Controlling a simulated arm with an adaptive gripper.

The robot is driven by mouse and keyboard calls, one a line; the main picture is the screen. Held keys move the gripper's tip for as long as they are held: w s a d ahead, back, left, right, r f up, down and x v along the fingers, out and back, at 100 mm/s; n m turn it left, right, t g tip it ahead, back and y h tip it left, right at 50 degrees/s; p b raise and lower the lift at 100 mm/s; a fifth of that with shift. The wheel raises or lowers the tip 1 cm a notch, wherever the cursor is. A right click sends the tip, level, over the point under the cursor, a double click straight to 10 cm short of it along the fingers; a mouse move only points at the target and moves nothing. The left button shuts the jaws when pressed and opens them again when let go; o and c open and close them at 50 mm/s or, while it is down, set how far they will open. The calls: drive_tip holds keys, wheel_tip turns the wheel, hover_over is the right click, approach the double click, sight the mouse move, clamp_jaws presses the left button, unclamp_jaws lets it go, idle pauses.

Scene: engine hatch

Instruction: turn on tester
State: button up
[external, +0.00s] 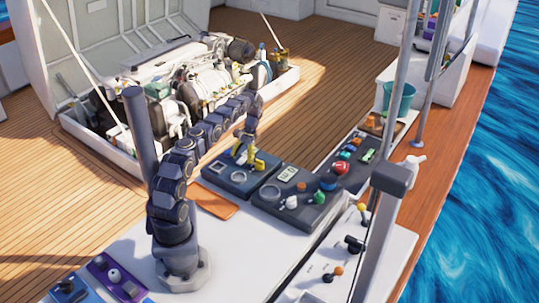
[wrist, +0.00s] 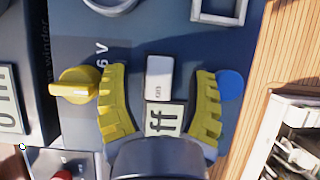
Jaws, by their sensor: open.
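A yellow knob (wrist: 75,88) is left of my fingers and a blue round button (wrist: 230,84) is beside the right finger. My gripper (wrist: 157,80) is open, its yellow fingers on either side of the grey switch, apparently empty. In the external view my gripper (external: 246,153) is over the panel (external: 222,178).
Another dark panel (external: 300,208) with knobs and levers stands to the right, and a further one (external: 345,165) behind it. An orange board (external: 213,201) lies in front. The open engine bay (external: 190,85) is behind the arm. The white counter (external: 235,255) has clear room.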

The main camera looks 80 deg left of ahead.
drive_tip(key=shift+t+y, duration=0.4)
drive_tip(key=shift+s, duration=0.1)
